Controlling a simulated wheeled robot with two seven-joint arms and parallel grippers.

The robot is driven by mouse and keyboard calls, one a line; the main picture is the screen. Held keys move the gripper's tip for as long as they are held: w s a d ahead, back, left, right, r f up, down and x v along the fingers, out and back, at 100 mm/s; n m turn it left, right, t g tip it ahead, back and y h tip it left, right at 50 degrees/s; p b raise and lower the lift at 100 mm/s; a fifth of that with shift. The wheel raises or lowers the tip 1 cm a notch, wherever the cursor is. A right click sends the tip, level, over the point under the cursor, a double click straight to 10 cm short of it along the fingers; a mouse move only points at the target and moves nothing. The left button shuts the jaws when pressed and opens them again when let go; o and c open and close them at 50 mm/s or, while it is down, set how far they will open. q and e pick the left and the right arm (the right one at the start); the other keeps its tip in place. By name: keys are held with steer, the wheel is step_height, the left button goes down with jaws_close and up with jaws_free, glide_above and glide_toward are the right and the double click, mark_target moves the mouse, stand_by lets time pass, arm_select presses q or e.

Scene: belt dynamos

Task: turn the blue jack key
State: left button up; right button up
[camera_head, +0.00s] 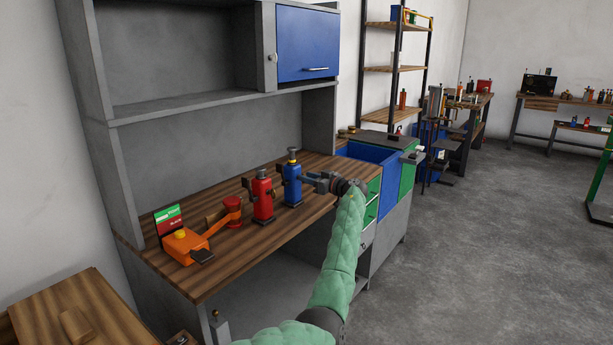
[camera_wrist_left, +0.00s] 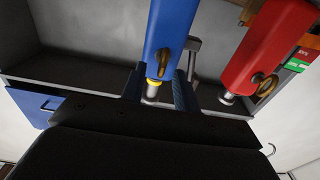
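The blue jack (camera_head: 292,187) stands upright on the wooden bench beside the red jack (camera_head: 262,203). In the left wrist view the blue jack (camera_wrist_left: 172,28) looks upside down, with its yellow ring and silver top lowest. Its brass key (camera_wrist_left: 159,66) shows on its side; in the head view the key is hard to make out. My left gripper (camera_head: 306,179) is at the right side of the blue jack. Its fingers look open, with the key in line with the gap; I cannot tell whether they touch it. My right gripper is out of view.
An orange jack (camera_head: 184,245) with a long arm lies on the bench (camera_head: 232,262), near a green and red box (camera_head: 168,219). The red jack is close beside the blue one. A blue bin (camera_head: 372,153) stands to the right. The bench's front strip is clear.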

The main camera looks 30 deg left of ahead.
arm_select(q)
steer(key=shift+a, duration=0.7)
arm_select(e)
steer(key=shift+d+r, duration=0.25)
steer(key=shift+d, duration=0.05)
arm_select(q)
jaws_close()
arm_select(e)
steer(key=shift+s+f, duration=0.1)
